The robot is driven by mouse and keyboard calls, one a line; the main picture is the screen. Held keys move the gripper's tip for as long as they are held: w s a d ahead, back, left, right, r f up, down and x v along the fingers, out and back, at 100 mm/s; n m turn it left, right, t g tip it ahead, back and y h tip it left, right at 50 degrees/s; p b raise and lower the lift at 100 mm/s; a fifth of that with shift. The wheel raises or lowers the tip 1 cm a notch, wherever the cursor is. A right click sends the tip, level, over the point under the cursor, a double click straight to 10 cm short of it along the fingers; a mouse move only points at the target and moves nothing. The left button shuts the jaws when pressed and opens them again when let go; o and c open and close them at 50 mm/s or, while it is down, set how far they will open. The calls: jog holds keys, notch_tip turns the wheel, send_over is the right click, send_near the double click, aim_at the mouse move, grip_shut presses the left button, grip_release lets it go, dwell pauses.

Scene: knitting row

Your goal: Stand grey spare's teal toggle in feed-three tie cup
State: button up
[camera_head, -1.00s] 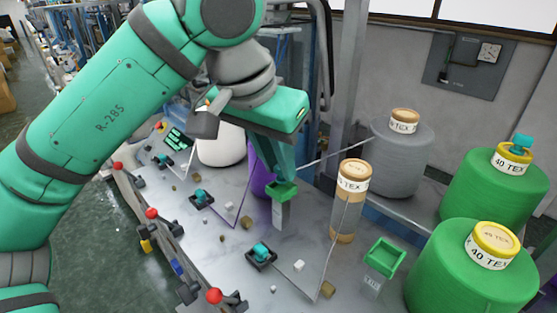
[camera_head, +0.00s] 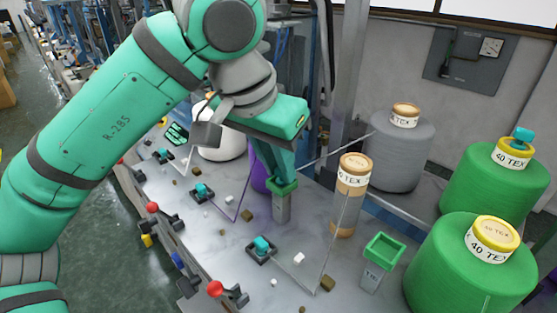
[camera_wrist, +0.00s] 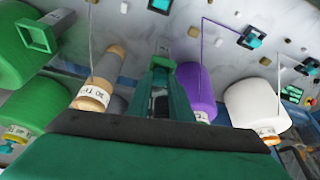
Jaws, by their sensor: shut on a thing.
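My gripper (camera_head: 282,178) points down at a green-rimmed, square tie cup (camera_head: 281,205) on a grey post. Its fingertips are at the cup's mouth; the cup also shows beyond the fingers in the wrist view (camera_wrist: 164,66). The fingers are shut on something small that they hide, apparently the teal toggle. I cannot tell how deep it sits or whether it is upright. The grey spare cone (camera_head: 398,155), at the back, has a tan top (camera_head: 405,113) with no toggle on it.
A second green tie cup (camera_head: 384,250) stands empty at front right. A tan cone (camera_head: 351,195) is close right of my gripper, a purple cone (camera_wrist: 200,90) close behind. Green cones (camera_head: 465,275) stand right. Teal pieces sit in black holders (camera_head: 262,248); small cubes litter the table.

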jog(key=shift+f, duration=0.15)
jog(key=o, duration=0.9)
jog(key=v, duration=1)
jog(key=shift+s+r, duration=0.15)
jog(key=shift+r, duration=0.25)
jog(key=shift+a, duration=0.1)
